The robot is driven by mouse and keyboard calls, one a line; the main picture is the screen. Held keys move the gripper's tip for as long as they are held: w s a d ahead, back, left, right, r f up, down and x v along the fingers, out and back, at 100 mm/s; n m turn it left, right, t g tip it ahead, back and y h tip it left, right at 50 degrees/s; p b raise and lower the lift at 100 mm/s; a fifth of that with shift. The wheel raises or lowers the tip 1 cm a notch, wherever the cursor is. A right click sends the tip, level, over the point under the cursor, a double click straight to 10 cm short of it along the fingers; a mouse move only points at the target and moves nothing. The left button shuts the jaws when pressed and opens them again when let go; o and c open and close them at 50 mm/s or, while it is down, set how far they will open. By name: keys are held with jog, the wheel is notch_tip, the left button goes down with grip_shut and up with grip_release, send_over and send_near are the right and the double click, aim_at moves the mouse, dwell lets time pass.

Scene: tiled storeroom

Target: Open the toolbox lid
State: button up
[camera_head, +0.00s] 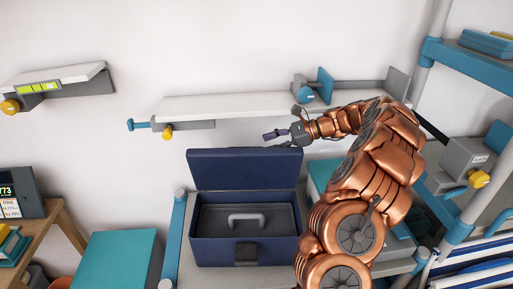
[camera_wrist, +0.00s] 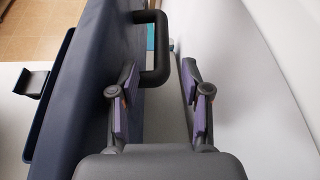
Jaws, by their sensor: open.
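The dark blue toolbox (camera_head: 210,252) stands on a grey-topped surface, a dark latch (camera_head: 246,252) on its front. Its lid (camera_head: 240,172) is raised, standing nearly upright at the back. Inside is a grey tray with a grey handle (camera_head: 246,218). My gripper (camera_head: 272,140) is open and empty, just above and behind the lid's top edge, towards the right. In the wrist view my gripper (camera_wrist: 160,80) has its fingers apart, the left one against or very near the dark blue lid (camera_wrist: 93,60); contact cannot be told. A dark loop handle (camera_wrist: 160,45) juts from the lid beyond the fingertips.
A white wall shelf (camera_head: 225,104) with yellow and teal fittings runs just above my gripper. A teal box (camera_head: 115,258) stands left of the toolbox. Another teal-topped case (camera_head: 321,174) is close on the right, partly behind my arm. The wall is close behind.

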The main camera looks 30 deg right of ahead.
jog(key=shift+v, duration=1.8)
jog(key=shift+c, duration=0.3)
